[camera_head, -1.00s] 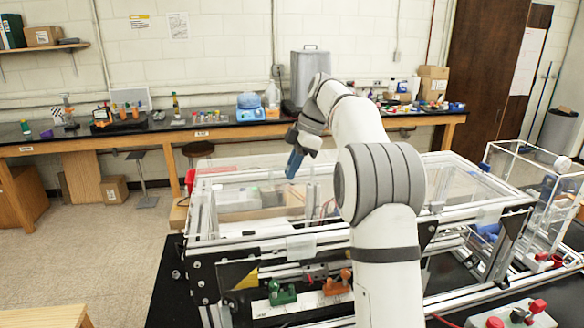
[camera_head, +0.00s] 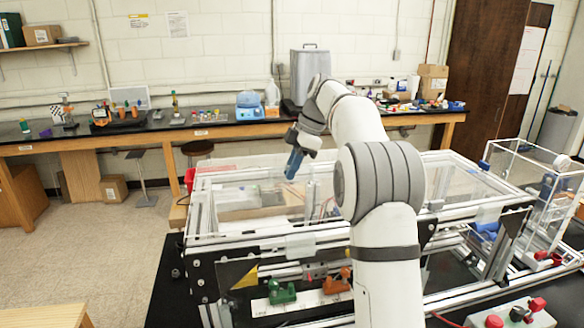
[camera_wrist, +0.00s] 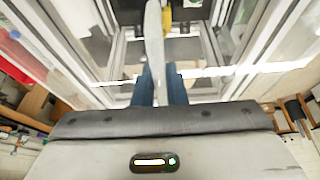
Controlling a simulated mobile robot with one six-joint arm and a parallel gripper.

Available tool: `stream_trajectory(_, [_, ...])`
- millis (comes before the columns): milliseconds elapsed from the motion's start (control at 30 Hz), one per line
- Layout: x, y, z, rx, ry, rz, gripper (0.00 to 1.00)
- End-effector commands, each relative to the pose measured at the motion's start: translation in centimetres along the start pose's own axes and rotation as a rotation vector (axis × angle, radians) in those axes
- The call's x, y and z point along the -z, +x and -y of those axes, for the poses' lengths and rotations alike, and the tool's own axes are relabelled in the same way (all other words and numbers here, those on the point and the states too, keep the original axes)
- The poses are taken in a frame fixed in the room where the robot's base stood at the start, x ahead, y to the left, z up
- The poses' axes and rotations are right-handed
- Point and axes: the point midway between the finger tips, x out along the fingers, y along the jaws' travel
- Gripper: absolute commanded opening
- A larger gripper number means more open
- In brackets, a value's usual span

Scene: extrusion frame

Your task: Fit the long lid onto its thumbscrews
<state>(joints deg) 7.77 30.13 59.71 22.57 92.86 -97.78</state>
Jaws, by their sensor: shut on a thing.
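My gripper (camera_head: 291,177) is over the left part of the extrusion frame, its blue fingers pointing down. In the wrist view my gripper (camera_wrist: 161,88) is shut on a pale, narrow strip, seen nearly edge-on and running up between the fingers. I take this strip to be the long lid (camera_wrist: 154,45). In the head view the lid is clear and hard to tell from the other clear panels over the frame. The extrusion frame (camera_head: 262,240) has silver bars. The thumbscrews cannot be made out, and I cannot tell whether the lid touches them.
A clear box-like frame (camera_head: 549,180) stands at the right. Green (camera_head: 281,293) and orange (camera_head: 338,281) clamp-like parts sit at the frame's front. A control box with red knobs (camera_head: 513,316) is at the lower right. A long bench (camera_head: 150,138) lines the back wall. The left floor is open.

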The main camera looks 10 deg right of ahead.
Motion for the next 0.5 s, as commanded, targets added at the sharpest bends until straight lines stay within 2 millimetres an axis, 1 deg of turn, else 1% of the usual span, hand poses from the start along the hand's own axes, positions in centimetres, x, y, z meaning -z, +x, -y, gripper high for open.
stream_trajectory(500, [-0.37,0.93,0.02,-0.003,-0.001,0.000,0.00])
